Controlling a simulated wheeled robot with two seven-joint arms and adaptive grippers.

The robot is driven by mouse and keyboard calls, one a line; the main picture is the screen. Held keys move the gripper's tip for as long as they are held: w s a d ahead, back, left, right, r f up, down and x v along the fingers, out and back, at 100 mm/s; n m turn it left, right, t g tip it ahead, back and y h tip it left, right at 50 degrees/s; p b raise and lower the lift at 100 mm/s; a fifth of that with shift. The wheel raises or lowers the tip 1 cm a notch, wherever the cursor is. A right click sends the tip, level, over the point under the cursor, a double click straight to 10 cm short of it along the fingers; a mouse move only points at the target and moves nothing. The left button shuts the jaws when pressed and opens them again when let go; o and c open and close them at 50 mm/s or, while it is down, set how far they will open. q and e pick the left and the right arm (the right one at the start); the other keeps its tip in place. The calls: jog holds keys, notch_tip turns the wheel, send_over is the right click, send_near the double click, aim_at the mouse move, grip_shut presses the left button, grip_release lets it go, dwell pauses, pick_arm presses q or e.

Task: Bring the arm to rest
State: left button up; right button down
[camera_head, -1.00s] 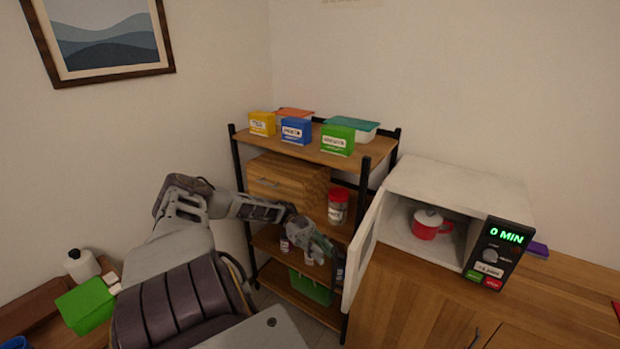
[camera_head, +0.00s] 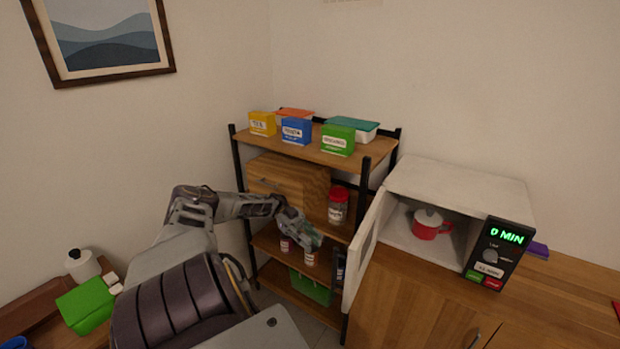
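My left arm reaches in from the lower left to the shelf rack (camera_head: 345,159). My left gripper (camera_head: 312,240) is at the middle shelf, in front of the rack. Its fingers are small and partly hidden, so I cannot tell whether they are open or shut. Two small spice dispensers stand on the middle shelf near it: one (camera_head: 285,244) to its left and one (camera_head: 310,258) just below its tip. I cannot tell whether the gripper touches them. My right gripper is not in view.
The microwave (camera_head: 455,180) stands right of the rack with its door (camera_head: 366,250) open towards it, and holds a red pot (camera_head: 430,226). A red-lidded jar (camera_head: 338,206) and a wooden box (camera_head: 285,182) stand on the upper shelf. A green bin (camera_head: 312,288) is below.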

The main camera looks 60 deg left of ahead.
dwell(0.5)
pick_arm(q)
jog(key=w+d+f+n+t+y, duration=0.25)
jog(key=w+f+t, duration=0.2)
jog(key=f, duration=0.55)
jog(key=w+d+f+n+t+y, duration=0.25)
jog(key=w+f+t, duration=0.2)
jog(key=f, duration=0.55)
jog(key=s+d+f+n+t+y, duration=0.25)
jog(key=f+n+y, duration=0.45)
jog(key=f, duration=1.3)
jog(key=s+d+f+n+g+y, duration=0.1)
jog(key=s+d+f+g+y, duration=0.3)
jog(key=s+f, duration=0.5)
jog(key=s+d+f+g, duration=0.2)
jog(key=s+d+f, duration=0.3)
jog(key=s, duration=0.4)
jog(key=s+d+f+n+g+y, duration=0.1)
jog(key=s+d+f+g, duration=0.2)
jog(key=s+d+f, duration=0.2)
jog(key=s+d+f+g+y, duration=0.1)
jog(key=s+d+f, duration=0.5)
jog(key=s, duration=0.8)
jog(key=shift+d+n+g, duration=0.4)
jog(key=shift+d+g, duration=0.45)
jog(key=shift+d, duration=0.35)
